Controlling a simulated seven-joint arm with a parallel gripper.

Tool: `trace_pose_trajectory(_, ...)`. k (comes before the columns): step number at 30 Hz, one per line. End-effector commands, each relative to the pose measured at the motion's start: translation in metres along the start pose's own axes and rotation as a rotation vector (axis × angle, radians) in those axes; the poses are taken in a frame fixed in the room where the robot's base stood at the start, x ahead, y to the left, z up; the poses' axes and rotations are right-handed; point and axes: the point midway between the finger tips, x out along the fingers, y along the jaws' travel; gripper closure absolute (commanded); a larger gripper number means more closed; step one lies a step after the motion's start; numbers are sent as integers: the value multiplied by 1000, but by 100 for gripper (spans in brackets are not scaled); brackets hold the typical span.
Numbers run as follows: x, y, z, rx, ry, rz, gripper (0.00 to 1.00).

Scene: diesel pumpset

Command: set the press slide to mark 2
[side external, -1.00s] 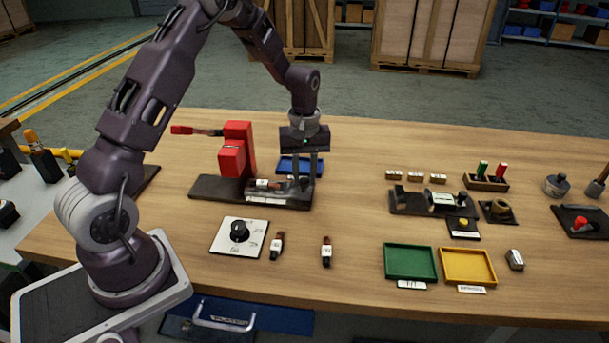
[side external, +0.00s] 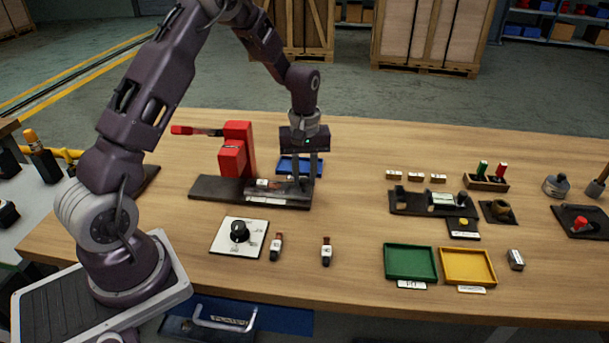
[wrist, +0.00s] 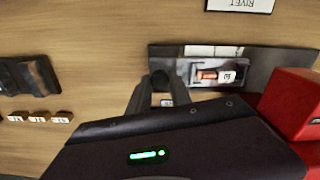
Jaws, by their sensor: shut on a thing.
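The red press (side external: 237,150) stands at the left of the bench on a long dark base (side external: 215,188). Its slide (side external: 280,187) lies along the right part of that base and carries a small brown part with a white label (wrist: 225,75). A pale strip (wrist: 215,50) runs beside the slide in the wrist view; its marks are too small to read. My gripper (side external: 304,180) points down at the right end of the slide, away from the press head. It is shut on the slide's end, probably its handle, which my fingers (wrist: 157,95) mostly hide.
A blue tray (side external: 300,166) sits just behind my gripper. In front are a dial plate (side external: 239,237) and two small labelled parts (side external: 277,246) (side external: 326,251). Green (side external: 410,262) and yellow (side external: 467,266) trays lie front right.

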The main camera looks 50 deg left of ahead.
Motion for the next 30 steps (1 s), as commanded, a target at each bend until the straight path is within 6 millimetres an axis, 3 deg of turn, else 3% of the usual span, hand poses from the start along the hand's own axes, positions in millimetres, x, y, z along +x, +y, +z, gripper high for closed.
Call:
trace_pose_trajectory(5,-1,-10,-3,-3,0,1,100)
trace_pose_trajectory(12,-1,-68,-16,-6,-1,0,100)
trace_pose_trajectory(16,-1,-91,-21,-4,0,1,100)
trace_pose_trajectory(21,0,-102,-23,0,0,0,100)
trace_pose_trajectory(29,0,-104,-24,-2,-1,-4,100)
trace_pose_trajectory(30,0,-104,-24,-2,0,-5,68)
